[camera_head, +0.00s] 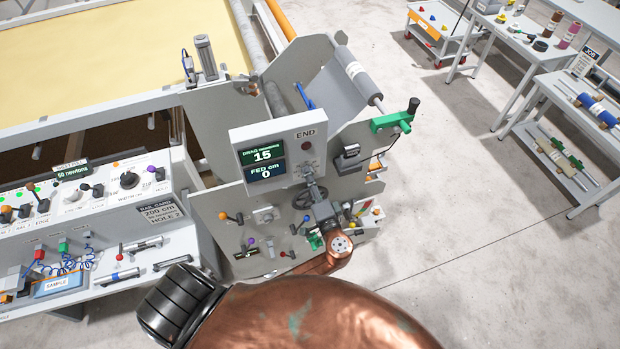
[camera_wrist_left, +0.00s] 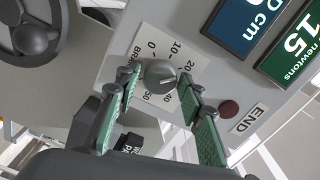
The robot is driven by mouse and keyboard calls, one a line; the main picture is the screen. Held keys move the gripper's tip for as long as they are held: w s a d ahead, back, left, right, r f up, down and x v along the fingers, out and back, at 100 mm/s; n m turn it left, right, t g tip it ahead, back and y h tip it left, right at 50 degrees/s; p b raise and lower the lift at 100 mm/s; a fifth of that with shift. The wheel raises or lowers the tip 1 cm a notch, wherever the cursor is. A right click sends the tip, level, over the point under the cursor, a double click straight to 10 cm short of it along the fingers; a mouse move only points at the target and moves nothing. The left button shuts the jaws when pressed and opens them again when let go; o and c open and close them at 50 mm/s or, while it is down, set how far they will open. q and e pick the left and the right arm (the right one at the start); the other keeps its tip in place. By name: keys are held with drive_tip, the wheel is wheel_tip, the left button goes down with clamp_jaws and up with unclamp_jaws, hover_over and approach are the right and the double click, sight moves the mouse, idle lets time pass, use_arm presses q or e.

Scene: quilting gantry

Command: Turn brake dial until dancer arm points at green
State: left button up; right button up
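The brake dial (camera_wrist_left: 160,74) is a round grey knob on a white numbered scale marked BRAKE. Its light pointer line faces the side between 20 and 40. In the head view the dial (camera_head: 307,170) sits low on the grey END panel (camera_head: 310,122), partly hidden by my gripper. My left gripper (camera_head: 311,183) reaches up to it. In the left wrist view its green-padded fingers (camera_wrist_left: 158,80) stand either side of the dial, with small gaps visible; firm contact is not clear. I cannot pick out the dancer arm or its green mark with certainty. My right gripper is out of view.
The display (camera_head: 264,160) reads drag 15 newtons and fed 0 cm. A sign (camera_head: 71,172) reads 50 newtons. A black handwheel (camera_wrist_left: 36,38) is close to the dial. A red button (camera_wrist_left: 229,109) is beside it. Several knobs and levers sit below the panel.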

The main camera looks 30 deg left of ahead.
use_arm(q)
drive_tip(key=shift+o, duration=1.1)
drive_tip(key=v, duration=1.2)
